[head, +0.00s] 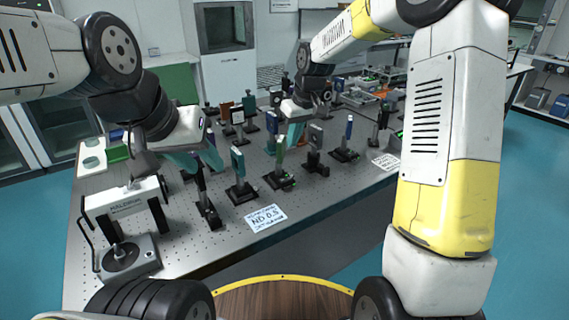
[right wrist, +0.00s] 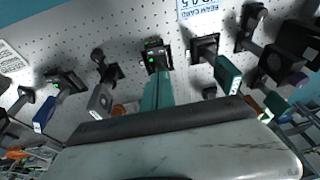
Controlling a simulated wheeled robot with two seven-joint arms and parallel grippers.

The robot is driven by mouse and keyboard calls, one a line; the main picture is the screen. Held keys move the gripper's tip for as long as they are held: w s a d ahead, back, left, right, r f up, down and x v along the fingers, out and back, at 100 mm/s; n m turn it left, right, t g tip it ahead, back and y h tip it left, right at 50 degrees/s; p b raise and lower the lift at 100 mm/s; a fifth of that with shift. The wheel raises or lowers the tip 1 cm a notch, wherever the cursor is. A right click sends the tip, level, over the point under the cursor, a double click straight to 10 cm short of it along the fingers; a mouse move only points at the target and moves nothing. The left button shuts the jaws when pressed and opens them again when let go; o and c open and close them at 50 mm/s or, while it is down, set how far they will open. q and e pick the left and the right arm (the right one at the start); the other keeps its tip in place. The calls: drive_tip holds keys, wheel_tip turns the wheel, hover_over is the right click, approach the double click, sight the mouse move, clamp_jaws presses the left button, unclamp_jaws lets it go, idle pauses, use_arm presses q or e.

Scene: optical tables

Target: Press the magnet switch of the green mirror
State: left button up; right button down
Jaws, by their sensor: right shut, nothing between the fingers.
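A green mirror (head: 280,153) stands upright on a black magnet base (head: 279,181) in the middle of the table's front row. That base also shows in the right wrist view (right wrist: 156,56), with a small green light on it. My right gripper (head: 293,138) is shut and empty, pointing down close behind the green mirror. In the right wrist view its teal fingers (right wrist: 157,95) reach toward the base; they largely cover the mirror, and I cannot tell whether they touch anything. My left gripper (head: 199,162) is open, its teal fingers spread, over the left part of the table.
A teal mount (head: 238,163) stands left of the green mirror and a grey mount (head: 316,137) right of it, both close. A blue mount (head: 348,128) stands further right. A labelled card (head: 266,218) lies in front. A HALDRUN instrument (head: 126,205) stands at left.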

approach(283, 179)
drive_tip(key=x, duration=0.5)
drive_tip(key=shift+w, duration=0.25)
drive_tip(key=shift+a+f, duration=0.1)
drive_tip(key=shift+f, duration=0.65)
drive_tip(key=shift+s+a+f, duration=0.15)
drive_tip(key=shift+f, duration=0.15)
drive_tip(key=shift+w+d+r, duration=0.25)
drive_tip(key=shift+w+d, duration=0.25)
drive_tip(key=shift+d, duration=0.25)
